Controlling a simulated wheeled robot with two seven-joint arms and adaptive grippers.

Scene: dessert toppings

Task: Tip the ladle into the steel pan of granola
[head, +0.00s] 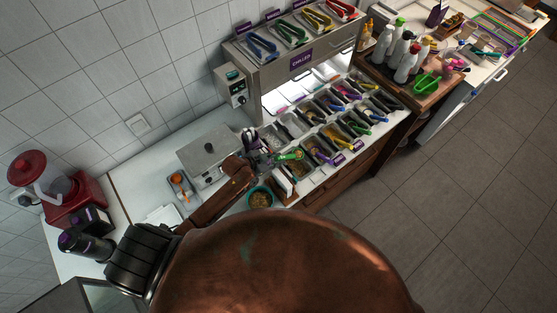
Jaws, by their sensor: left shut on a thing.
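My left gripper (257,151) is at the left end of the topping station, at its front left corner. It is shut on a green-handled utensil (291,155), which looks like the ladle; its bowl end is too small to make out. The utensil reaches right over the nearest steel pans. A steel pan (299,170) with brownish contents lies just below it and may be the granola; I cannot tell for sure. Whether anything is in the ladle does not show. My right gripper is not in view.
A teal bowl (260,197) with brown crumbs stands on the counter below my gripper. Several pans with coloured tongs (345,92) fill the station. Bottles (402,52) stand far right.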

